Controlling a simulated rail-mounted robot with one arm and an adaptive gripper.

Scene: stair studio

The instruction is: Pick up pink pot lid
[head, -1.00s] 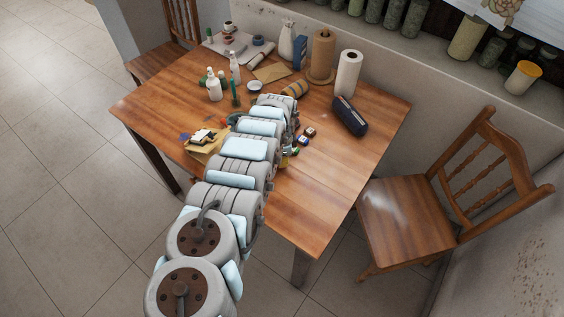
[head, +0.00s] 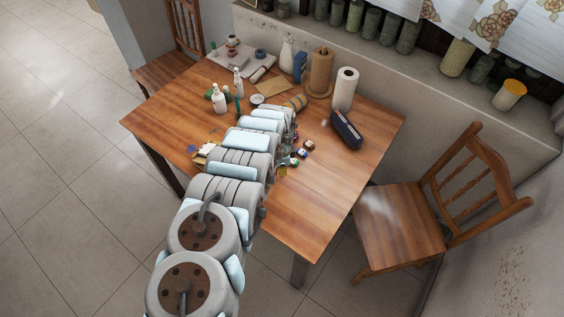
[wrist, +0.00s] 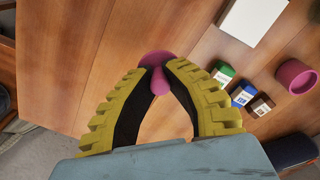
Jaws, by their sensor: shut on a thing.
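The pink pot lid (wrist: 155,57) shows in the wrist view as a round pink disc with a rounded knob (wrist: 160,83). My gripper (wrist: 159,66) has ridged yellow fingers with black inner pads. Its fingertips close on the lid, one on each side of the knob. I cannot tell whether the lid touches the table or is held above it. In the head view my arm hides the lid and the gripper.
Green (wrist: 224,73), blue (wrist: 242,94) and brown (wrist: 262,106) little boxes lie right of the gripper. A pink pot (wrist: 296,77) stands beyond them. A dark case (head: 346,129), bottles and paper rolls stand on the wooden table (head: 330,185). A chair (head: 400,228) stands at right.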

